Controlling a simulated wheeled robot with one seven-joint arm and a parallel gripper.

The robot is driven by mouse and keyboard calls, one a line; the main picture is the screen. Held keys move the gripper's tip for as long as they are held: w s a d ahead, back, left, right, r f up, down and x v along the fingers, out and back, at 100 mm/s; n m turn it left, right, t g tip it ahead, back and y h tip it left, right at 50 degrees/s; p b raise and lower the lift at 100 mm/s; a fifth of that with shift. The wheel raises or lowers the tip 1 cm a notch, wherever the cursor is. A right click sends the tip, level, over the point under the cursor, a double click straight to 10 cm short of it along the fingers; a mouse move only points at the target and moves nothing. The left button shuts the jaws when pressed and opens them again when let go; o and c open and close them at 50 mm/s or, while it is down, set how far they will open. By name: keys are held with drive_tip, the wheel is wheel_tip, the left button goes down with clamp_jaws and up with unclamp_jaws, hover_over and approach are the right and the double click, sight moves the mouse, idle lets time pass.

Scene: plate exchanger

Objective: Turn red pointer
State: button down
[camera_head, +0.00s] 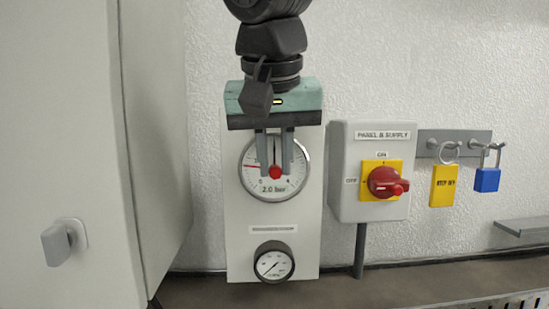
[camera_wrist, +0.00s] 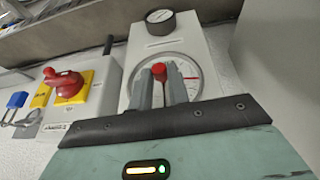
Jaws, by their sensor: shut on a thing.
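The large round gauge (camera_head: 246,187) is on a white upright panel and is marked "2.0 bar". Its red pointer (camera_head: 252,167) points left and slightly up in the head view, with a red knob (camera_head: 275,172) at the dial's centre. A thin dark needle points up between my fingers. My gripper (camera_head: 275,168) comes down from above, its two grey fingers on either side of the red knob, shut on it. The wrist view shows the knob (camera_wrist: 158,68) between the fingertips and the red pointer (camera_wrist: 188,77) reaching right. The fingers hide parts of the dial.
A smaller gauge (camera_head: 274,262) is below on the same panel. To the right are a grey switch box (camera_head: 344,190) with a red rotary handle (camera_head: 388,182), then a yellow tag (camera_head: 444,186) and blue padlock (camera_head: 487,180). A white cabinet (camera_head: 70,130) stands left.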

sight(293, 171)
drive_tip(key=shift+f, duration=0.1)
drive_tip(key=m+y+b, duration=0.1)
drive_tip(key=y+b, duration=0.3)
drive_tip(key=b, duration=0.3)
drive_tip(key=d+f+m+t+y+b, duration=0.1)
drive_tip(key=y+b, duration=0.3)
drive_tip(key=b, duration=0.4)
drive_tip(key=d+f+m+y+b, duration=0.1)
drive_tip(key=y+b, duration=0.3)
drive_tip(key=b, duration=0.4)
drive_tip(key=shift+d+f+y, duration=0.1)
drive_tip(key=shift+d+y, duration=0.1)
drive_tip(key=shift+y, duration=0.1)
drive_tip(key=y+b, duration=0.2)
drive_tip(key=b, duration=0.2)
drive_tip(key=shift+m+t, duration=0.3)
drive_tip(key=shift+t, duration=0.1)
drive_tip(key=shift+b, duration=0.6)
drive_tip(key=shift+y, duration=0.3)
drive_tip(key=shift+r, duration=0.2)
